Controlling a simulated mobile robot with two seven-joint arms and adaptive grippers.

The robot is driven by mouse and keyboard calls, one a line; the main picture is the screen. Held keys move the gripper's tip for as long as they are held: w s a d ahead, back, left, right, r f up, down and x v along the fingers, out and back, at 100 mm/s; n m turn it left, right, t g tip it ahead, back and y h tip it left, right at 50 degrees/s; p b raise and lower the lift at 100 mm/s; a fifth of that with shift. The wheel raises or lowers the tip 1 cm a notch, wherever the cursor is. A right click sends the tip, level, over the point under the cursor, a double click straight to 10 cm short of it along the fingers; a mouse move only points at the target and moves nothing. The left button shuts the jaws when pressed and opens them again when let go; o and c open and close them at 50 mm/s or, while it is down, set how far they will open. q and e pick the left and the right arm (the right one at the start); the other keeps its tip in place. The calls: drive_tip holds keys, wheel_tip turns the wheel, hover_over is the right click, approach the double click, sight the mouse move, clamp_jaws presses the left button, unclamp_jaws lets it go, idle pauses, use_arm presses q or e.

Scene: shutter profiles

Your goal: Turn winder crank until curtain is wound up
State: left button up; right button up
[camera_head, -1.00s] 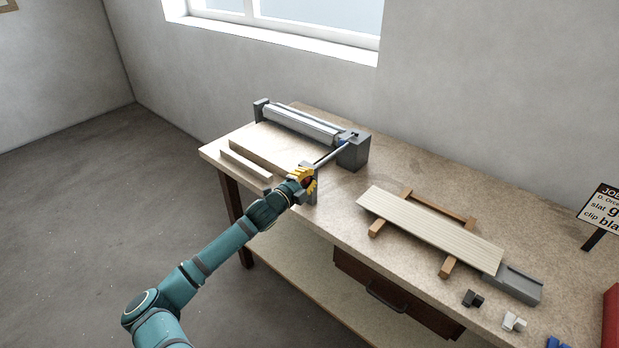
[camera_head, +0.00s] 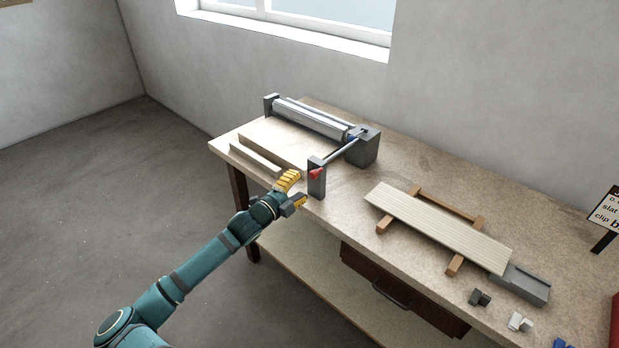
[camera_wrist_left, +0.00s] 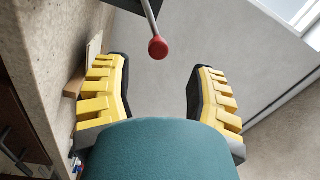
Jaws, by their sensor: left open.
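The winder (camera_head: 314,118) stands at the back left of the workbench, with a grey-white roll between two dark grey end blocks. The crank rod (camera_head: 340,151) runs from the right block toward the front and ends in a red knob (camera_head: 316,174) by a grey post (camera_head: 317,180). My left gripper (camera_head: 294,190) is open and empty, just in front of the red knob. In the left wrist view the red knob (camera_wrist_left: 158,48) lies beyond the two yellow fingers, between their lines and apart from them. My right gripper is not in view.
A pale board (camera_head: 270,140) and a thin strip (camera_head: 254,158) lie in front of the roll. A slatted panel (camera_head: 438,226) rests on wooden bars at the right. Small clips (camera_head: 480,298) lie near the bench's front right. A job sign (camera_head: 606,215) stands at the far right.

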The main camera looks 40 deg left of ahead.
use_arm(q)
drive_tip(key=s, duration=0.4)
drive_tip(key=shift+a+f, duration=0.1)
drive_tip(key=shift+w, duration=0.1)
idle(0.3)
